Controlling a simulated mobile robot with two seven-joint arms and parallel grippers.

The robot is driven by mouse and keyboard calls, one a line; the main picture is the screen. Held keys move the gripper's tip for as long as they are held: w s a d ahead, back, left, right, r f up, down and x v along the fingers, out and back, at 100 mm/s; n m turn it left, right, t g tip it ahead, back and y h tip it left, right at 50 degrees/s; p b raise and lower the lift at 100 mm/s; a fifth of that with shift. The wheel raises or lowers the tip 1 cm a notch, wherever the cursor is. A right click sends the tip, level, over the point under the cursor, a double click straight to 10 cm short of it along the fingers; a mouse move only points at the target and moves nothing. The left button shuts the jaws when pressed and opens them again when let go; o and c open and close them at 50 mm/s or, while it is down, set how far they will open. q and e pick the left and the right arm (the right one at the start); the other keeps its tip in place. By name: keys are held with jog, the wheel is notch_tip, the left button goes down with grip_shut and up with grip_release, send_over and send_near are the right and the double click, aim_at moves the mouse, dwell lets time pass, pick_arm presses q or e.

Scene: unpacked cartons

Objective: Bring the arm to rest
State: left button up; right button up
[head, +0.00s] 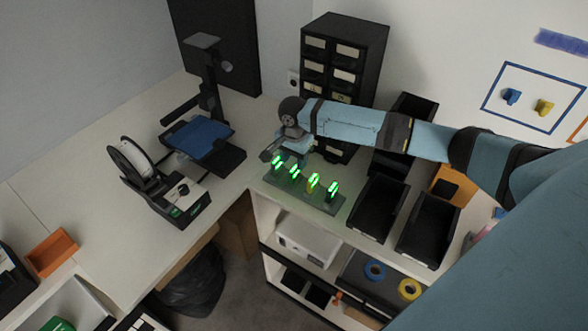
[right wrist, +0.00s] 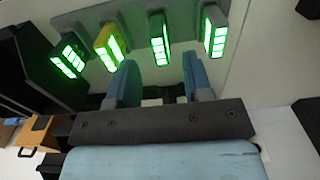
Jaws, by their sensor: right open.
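My right arm comes in from the right in the head view. Its gripper (head: 273,152) hangs over the worktop, just behind a grey rack with several glowing green-lit devices (head: 295,171). In the right wrist view my right gripper (right wrist: 164,68) has two blue fingers spread apart with nothing between them. The grey rack (right wrist: 95,15) and its lit devices stand past the fingertips there; one device has a yellow body (right wrist: 108,42). My left gripper is not in view.
Two black bins (head: 428,230) stand right of the rack. A black drawer cabinet (head: 342,60) is behind my forearm. A 3D printer (head: 200,140) and a spool holder (head: 165,190) stand to the left. An orange tray (head: 50,252) lies at far left.

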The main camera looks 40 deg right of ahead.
notch_tip(320, 180, up, 9)
jog(key=s+a+f+n+t+y, duration=0.2)
jog(key=s+a+f+n, duration=0.3)
jog(key=a+f, duration=0.3)
jog(key=s+a+f+n+t+y, duration=0.25)
jog(key=s+a+f+n, duration=0.2)
jog(key=a+f, duration=0.4)
jog(key=s+f+n+t, duration=0.2)
jog(key=s+n+t, duration=0.1)
jog(key=s, duration=0.5)
jog(key=s+f+n+t+h, duration=0.1)
jog(key=s+f+n+t, duration=0.1)
jog(key=s, duration=0.7)
jog(key=shift+s+f+n+t+b, duration=0.15)
jog(key=shift+s+n+t+b, duration=0.2)
jog(key=shift+n+t, duration=0.5)
